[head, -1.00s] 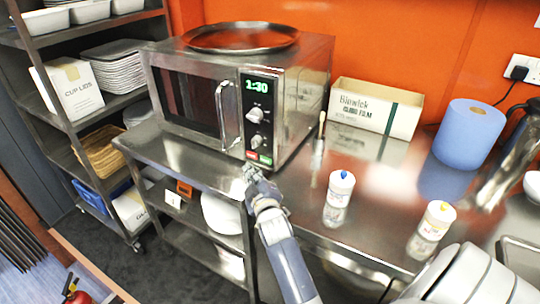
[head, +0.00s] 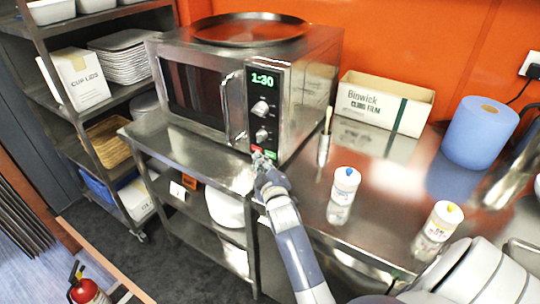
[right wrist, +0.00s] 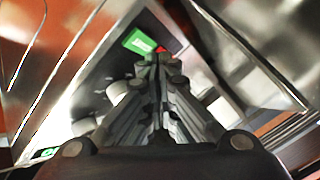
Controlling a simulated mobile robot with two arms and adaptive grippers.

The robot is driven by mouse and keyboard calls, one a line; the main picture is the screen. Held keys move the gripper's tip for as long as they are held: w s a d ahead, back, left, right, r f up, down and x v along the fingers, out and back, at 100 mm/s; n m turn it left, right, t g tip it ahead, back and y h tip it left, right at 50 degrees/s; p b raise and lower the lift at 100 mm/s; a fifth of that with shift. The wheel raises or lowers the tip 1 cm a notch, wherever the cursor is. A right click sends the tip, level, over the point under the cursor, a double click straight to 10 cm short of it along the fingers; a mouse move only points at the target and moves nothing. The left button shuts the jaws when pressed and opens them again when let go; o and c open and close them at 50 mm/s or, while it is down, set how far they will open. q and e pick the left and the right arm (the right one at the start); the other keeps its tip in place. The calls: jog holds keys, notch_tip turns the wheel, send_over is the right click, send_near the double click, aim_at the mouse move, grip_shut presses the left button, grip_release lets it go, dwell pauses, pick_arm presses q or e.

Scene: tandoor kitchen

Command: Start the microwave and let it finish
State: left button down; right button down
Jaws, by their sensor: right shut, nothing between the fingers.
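The microwave (head: 215,84) is a steel box on the steel counter, its door closed. Its display (head: 262,79) reads 1:30 in green. Two knobs sit below the display, with a red button (head: 256,149) and a green button (head: 270,154) under them. My right gripper (head: 260,156) is shut and empty, with its tips right at these buttons. My left gripper is not in view.
A round dark tray (head: 250,28) lies on top of the microwave. A brush in a holder (head: 324,146), two white shakers (head: 345,183), a cling film box (head: 385,102) and a blue roll (head: 480,132) stand to the right. A shelf rack (head: 62,135) stands at left.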

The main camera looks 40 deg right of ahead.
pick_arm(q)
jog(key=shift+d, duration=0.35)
pick_arm(e)
jog(key=shift+d, duration=0.1)
dwell(0.3)
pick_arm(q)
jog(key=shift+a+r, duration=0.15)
pick_arm(e)
jog(key=shift+w+d, duration=0.15)
jog(key=shift+d, duration=0.2)
